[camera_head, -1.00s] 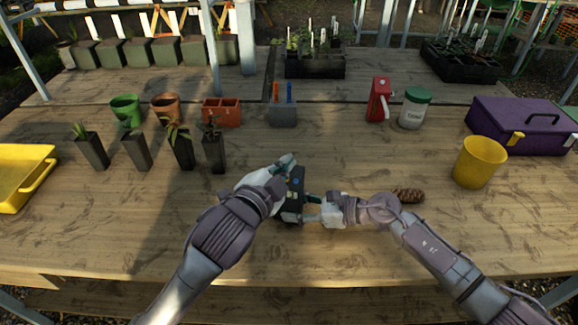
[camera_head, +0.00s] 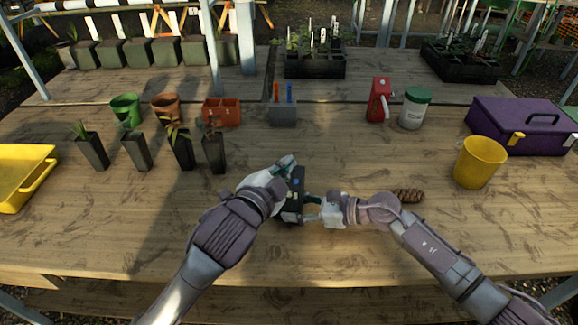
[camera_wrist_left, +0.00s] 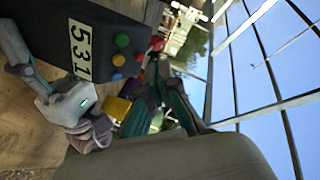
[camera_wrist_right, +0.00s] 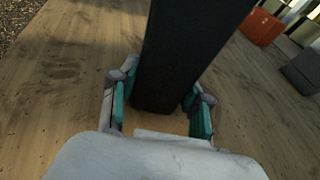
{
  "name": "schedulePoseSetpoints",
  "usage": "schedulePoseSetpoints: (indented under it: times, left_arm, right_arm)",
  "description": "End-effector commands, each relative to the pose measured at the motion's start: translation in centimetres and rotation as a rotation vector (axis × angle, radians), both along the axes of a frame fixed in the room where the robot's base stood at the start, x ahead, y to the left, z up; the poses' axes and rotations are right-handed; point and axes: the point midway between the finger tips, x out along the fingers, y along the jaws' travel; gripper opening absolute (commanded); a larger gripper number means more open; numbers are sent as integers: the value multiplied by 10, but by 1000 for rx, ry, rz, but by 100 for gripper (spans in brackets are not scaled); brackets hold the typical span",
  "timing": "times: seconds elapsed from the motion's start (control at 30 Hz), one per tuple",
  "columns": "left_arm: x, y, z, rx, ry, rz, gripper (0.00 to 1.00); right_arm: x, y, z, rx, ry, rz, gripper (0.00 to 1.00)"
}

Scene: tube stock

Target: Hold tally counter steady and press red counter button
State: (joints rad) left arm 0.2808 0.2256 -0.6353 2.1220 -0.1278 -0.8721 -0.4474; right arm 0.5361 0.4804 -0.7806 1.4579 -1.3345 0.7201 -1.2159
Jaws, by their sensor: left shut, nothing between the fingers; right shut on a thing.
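The tally counter (camera_head: 296,184) is a dark box standing on the table in front of me. In the left wrist view its face (camera_wrist_left: 88,22) shows a display reading 531 and several coloured buttons, among them green (camera_wrist_left: 122,40), blue (camera_wrist_left: 117,77) and red (camera_wrist_left: 139,57). My right gripper (camera_head: 309,208) is shut on the counter low down from the right; the right wrist view shows its fingers (camera_wrist_right: 160,108) either side of the dark body. My left gripper (camera_head: 288,162) is shut and empty by the counter's upper end. I cannot tell whether it touches a button.
Potted seedlings (camera_head: 180,150) stand to the left, beside a yellow tray (camera_head: 40,180). Behind are a terracotta planter (camera_head: 221,112) and a grey holder (camera_head: 283,114). A pine cone (camera_head: 409,195), yellow pot (camera_head: 480,162) and purple toolbox (camera_head: 520,126) are at right. The front table is clear.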

Motion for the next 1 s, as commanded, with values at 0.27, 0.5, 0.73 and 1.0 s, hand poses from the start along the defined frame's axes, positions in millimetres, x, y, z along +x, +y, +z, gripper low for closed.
schedulePoseSetpoints:
  times: [0.27,0.5,0.73,1.0]
  left_arm:
    - [0,0,0,0,0,0,0]
    - [0,0,0,0,0,0,0]
    - [3,-1,-5,1,1,0,0]
    - [5,-1,-7,0,0,0,0]
  right_arm:
    - [0,0,-1,-2,2,1,28]
    - [0,0,-1,-2,2,1,28]
    - [0,0,-1,-2,2,1,28]
    - [0,0,-1,-2,2,1,28]
